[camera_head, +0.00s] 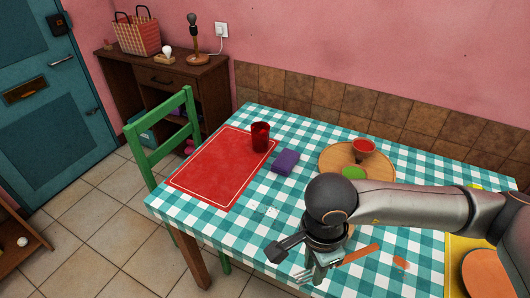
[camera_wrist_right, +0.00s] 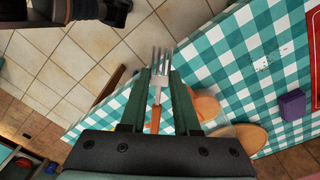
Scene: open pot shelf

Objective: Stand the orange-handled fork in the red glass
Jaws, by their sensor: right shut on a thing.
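The red glass (camera_head: 260,136) stands upright near the right edge of the red placemat (camera_head: 215,168) in the head view. My right gripper (camera_head: 320,264) is shut on the orange-handled fork (camera_head: 362,254), near the table's front edge. The fork lies roughly level, its tines to the left and its orange handle to the right. In the right wrist view, the fork (camera_wrist_right: 161,68) sits between the two fingers of my right gripper (camera_wrist_right: 160,82), tines pointing out past the fingertips. The glass is well to the far left of the gripper. My left gripper is not in view.
A purple block (camera_head: 285,161) lies just right of the glass. A round wooden board (camera_head: 329,158) with a red bowl (camera_head: 364,148) and a green item (camera_head: 353,173) is behind my right arm. A yellow mat (camera_head: 457,265) with an orange plate (camera_head: 487,274) is at right.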

